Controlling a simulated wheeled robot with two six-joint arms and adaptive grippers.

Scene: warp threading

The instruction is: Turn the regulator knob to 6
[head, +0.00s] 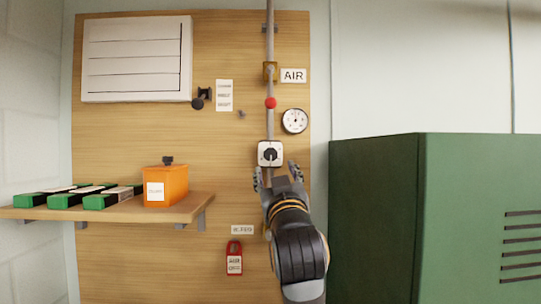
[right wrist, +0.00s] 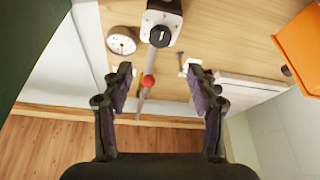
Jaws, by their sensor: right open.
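The regulator knob (head: 270,154) is a dark round knob on a white square plate on the wooden board, in line with the vertical air pipe. It also shows at the top of the right wrist view (right wrist: 160,36). My right gripper (head: 278,175) is open just below the knob in the head view. In the right wrist view its two fingers (right wrist: 162,82) are spread wide with nothing between them, and the knob lies beyond them, apart. The numbers around the knob are too small to read. My left gripper does not show.
A round gauge (head: 295,121), a red ball handle (head: 270,103) and an AIR label (head: 293,76) are above the knob. A shelf (head: 190,208) with an orange box (head: 166,187) is at left. A green cabinet (head: 375,220) stands at right. A red tag (head: 234,260) hangs below.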

